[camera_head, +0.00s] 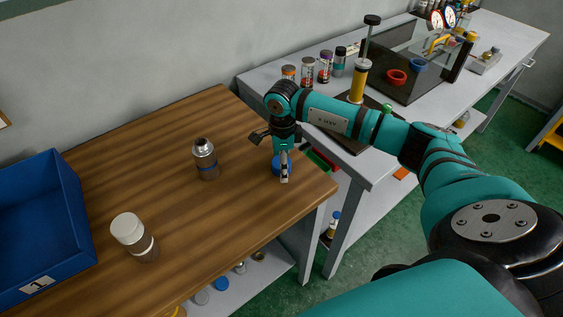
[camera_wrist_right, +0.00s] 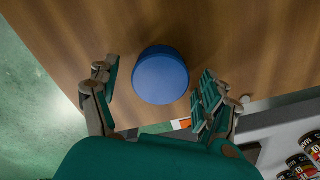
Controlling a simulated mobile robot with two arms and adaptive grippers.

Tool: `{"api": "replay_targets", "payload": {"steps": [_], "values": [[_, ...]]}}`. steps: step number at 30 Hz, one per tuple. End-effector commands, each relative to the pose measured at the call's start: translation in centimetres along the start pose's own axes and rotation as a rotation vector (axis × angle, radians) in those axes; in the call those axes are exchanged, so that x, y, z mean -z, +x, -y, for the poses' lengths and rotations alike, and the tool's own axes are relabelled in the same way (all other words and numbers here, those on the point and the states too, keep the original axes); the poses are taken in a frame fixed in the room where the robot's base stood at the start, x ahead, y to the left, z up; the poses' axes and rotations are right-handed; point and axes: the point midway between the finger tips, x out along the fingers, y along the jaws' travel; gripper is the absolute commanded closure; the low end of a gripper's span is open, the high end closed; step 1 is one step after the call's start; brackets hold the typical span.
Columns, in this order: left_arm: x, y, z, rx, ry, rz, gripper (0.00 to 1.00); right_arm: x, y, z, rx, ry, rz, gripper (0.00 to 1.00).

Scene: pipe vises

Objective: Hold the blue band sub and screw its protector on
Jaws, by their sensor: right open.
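A blue round protector (camera_head: 277,168) lies on the wooden table near its right corner, partly hidden by my right gripper (camera_head: 270,158). In the right wrist view the protector (camera_wrist_right: 160,78) sits between the two spread fingers, closer to the left one, with gaps on both sides. My right gripper is open and empty above it. A grey metal sub (camera_head: 205,160) stands upright to the left, with a dark band that looks bluish and an open top. Another sub (camera_head: 146,246) with a white cap and dark band stands nearer the front. My left gripper is out of view.
A blue bin (camera_head: 70,205) labelled 1 stands at the left. A grey bench (camera_head: 250,77) with jars, a vise-like fixture and gauges is beyond the table at the right.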

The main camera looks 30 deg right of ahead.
Motion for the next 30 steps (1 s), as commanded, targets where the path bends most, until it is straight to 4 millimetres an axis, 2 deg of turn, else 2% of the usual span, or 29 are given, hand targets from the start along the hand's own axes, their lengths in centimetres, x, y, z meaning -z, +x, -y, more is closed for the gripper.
{"api": "replay_targets", "payload": {"steps": [8, 18, 21, 30], "values": [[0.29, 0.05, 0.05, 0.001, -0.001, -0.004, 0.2, -0.02, 0.02, -0.01, 0.0, -0.001, 0.0, 0.2], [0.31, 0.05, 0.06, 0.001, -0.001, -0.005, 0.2, -0.01, 0.0, -0.01, 0.0, -0.001, 0.0, 0.63], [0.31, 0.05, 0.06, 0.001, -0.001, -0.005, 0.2, -0.01, -0.01, 0.0, 0.0, -0.001, 0.0, 0.73], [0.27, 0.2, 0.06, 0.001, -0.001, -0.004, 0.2, -0.02, -0.26, 0.04, 0.001, -0.001, 0.001, 0.73]]}}
